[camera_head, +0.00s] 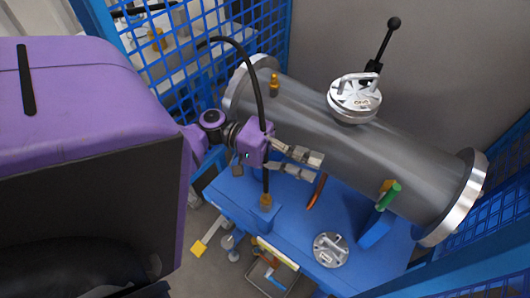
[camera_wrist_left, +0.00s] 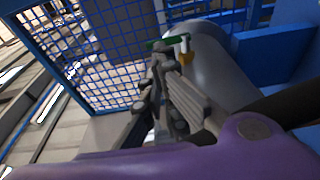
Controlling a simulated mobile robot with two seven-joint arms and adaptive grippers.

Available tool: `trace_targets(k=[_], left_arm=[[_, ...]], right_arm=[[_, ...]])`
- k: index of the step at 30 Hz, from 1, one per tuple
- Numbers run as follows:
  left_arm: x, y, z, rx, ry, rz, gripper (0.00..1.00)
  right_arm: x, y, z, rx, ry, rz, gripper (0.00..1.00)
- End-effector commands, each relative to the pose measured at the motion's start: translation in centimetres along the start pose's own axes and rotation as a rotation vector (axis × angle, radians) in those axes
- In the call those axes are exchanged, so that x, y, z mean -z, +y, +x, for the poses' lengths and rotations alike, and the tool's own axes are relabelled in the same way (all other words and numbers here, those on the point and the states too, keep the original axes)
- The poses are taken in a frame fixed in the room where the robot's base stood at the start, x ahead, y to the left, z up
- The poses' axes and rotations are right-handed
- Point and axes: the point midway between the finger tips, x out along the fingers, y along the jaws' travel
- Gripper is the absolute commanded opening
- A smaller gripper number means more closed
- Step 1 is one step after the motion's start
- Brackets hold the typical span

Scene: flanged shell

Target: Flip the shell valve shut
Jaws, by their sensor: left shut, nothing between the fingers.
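The grey flanged shell (camera_head: 340,130) lies on a blue table, running from upper left to lower right. A valve with a green handle (camera_head: 391,195) and a brass-coloured body sits low on the shell's front side near its right flange. The green handle (camera_wrist_left: 165,43) also shows in the left wrist view, beyond the fingers, above a brass part. My left gripper (camera_head: 318,167) is in front of the shell's middle, to the left of the valve and apart from it. Its fingers are shut and empty; they also show in the wrist view (camera_wrist_left: 165,75). My right gripper is not in view.
A black hose (camera_head: 257,85) arches down beside my left wrist. A round metal lid (camera_head: 331,250) lies on the blue table (camera_head: 290,220). An orange-brown bar (camera_head: 316,191) is below the gripper. A black lever (camera_head: 384,45) stands behind the shell's top cover (camera_head: 355,98). Blue mesh fencing (camera_head: 180,50) borders the left.

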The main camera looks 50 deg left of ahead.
Motion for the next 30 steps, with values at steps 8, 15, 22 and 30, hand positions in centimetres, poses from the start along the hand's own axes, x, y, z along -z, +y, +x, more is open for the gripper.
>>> trace_targets(k=[8,15,22,30], left_arm=[[0.0,0.0,1.0,-0.001,0.0,0.001,0.0],[0.0,0.2,5.5,-0.003,-0.002,0.002,0.0],[0.0,0.2,10.3,-0.002,-0.001,0.002,0.0],[0.0,0.0,13.6,0.001,0.001,0.0,0.0]], right_arm=[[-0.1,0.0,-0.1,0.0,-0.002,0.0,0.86],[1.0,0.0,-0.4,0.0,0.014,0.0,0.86],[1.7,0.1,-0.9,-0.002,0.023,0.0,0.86],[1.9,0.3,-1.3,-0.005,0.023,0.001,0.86]])
